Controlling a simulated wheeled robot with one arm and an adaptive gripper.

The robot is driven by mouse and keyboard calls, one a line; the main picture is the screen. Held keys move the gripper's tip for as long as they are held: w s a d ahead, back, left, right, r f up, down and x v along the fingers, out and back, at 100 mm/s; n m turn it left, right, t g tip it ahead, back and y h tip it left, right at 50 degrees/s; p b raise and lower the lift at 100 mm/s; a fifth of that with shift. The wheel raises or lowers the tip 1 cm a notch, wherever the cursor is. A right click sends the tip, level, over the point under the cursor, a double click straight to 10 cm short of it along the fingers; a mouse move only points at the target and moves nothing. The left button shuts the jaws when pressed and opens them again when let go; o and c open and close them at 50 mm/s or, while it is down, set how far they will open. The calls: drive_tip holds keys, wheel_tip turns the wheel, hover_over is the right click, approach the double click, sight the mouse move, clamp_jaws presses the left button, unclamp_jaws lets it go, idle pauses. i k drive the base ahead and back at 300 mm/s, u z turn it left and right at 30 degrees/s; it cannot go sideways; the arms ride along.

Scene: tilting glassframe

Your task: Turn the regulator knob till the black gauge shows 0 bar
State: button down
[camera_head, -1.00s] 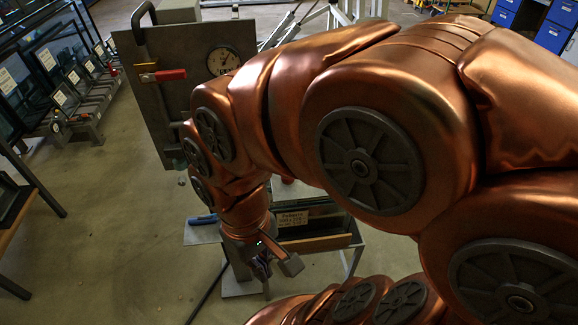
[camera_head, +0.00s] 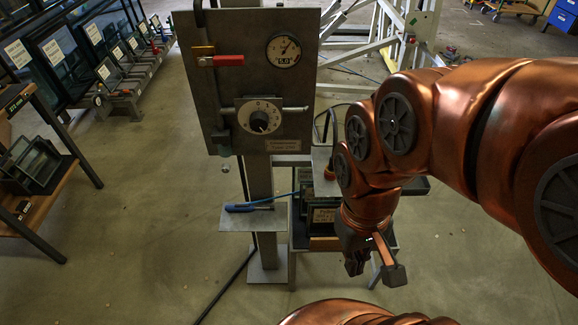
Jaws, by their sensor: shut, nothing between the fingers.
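A grey upright panel (camera_head: 240,82) stands on a post left of the picture's middle. The regulator knob (camera_head: 260,121) is black and sits on a pale round scale low on the panel. The round gauge (camera_head: 284,50) with a dark rim and light face is at the panel's upper right. Its needle points up and slightly right; the value is too small to read. My gripper (camera_head: 375,270) hangs to the right of and lower than the panel, pointing down, empty and shut, apart from the knob.
A red-handled lever (camera_head: 221,61) sits on the panel's upper left. A small shelf (camera_head: 268,219) below carries a blue tool (camera_head: 248,206). A stand with a labelled box (camera_head: 326,215) is behind my gripper. A wooden table (camera_head: 75,170) is at left. Floor in front is clear.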

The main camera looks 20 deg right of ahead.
sight(259, 121)
drive_tip(key=u, duration=2.75)
drive_tip(key=i, duration=2.2)
drive_tip(key=z, duration=3.2)
